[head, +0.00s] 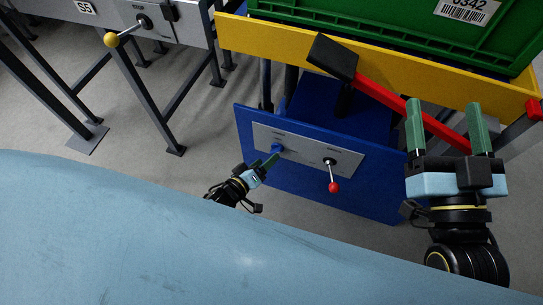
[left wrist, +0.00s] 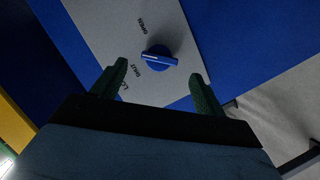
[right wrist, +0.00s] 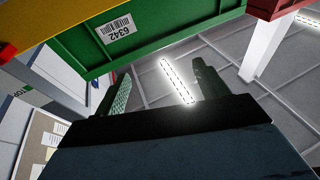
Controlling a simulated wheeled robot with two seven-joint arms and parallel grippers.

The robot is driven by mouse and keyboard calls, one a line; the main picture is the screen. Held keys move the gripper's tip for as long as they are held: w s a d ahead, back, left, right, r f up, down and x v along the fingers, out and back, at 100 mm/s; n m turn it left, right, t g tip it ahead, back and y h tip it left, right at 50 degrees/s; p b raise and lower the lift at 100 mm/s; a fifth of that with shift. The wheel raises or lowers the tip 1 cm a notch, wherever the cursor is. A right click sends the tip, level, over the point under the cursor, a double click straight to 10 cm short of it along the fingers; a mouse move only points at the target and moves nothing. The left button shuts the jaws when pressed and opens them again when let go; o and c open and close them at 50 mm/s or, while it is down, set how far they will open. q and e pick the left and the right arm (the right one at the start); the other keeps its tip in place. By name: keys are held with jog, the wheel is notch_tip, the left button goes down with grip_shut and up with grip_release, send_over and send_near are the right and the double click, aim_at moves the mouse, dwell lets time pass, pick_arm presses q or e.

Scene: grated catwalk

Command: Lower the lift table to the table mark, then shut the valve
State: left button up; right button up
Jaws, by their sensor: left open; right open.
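The lift table has a yellow top frame (head: 275,45) and a blue base (head: 375,197). A grey panel on the base carries a blue valve knob (head: 277,149) and a red-balled lever (head: 333,187) hanging down. My left gripper (head: 268,162) is at the knob. In the left wrist view, the knob (left wrist: 160,58) sits just beyond the open fingers (left wrist: 158,82), near OPEN and SHUT lettering; nothing shows gripped. My right gripper (head: 445,128) is open and empty in front of a red bar (head: 385,95) with a black end block.
A green crate (head: 385,30) with a barcode label rests on the yellow frame; it also fills the upper right wrist view (right wrist: 150,35). A grey stand (head: 190,35) with a yellow-balled lever (head: 112,39) is at upper left. Grey floor (head: 205,120) between them is open.

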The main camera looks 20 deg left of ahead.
aim_at(277, 150)
pick_arm(q)
jog(key=shift+b+x, duration=1.05)
jog(key=shift+x, duration=1.1)
pick_arm(e)
jog(key=shift+s+d+r+t+y, duration=0.1)
jog(key=shift+s+r+t+y, duration=0.1)
jog(key=shift+s+r+t, duration=0.4)
jog(key=shift+s+a+r+t+y, duration=0.1)
jog(key=shift+s+r+t+y, duration=0.1)
jog(key=shift+r+t, duration=0.65)
jog(key=shift+s+d+r+t+y, duration=0.1)
jog(key=shift+s+r+t+y, duration=0.1)
jog(key=shift+s+r+t, duration=0.4)
jog(key=shift+w+r, duration=0.15)
jog(key=shift+r, duration=0.05)
pick_arm(q)
jog(key=c, duration=1)
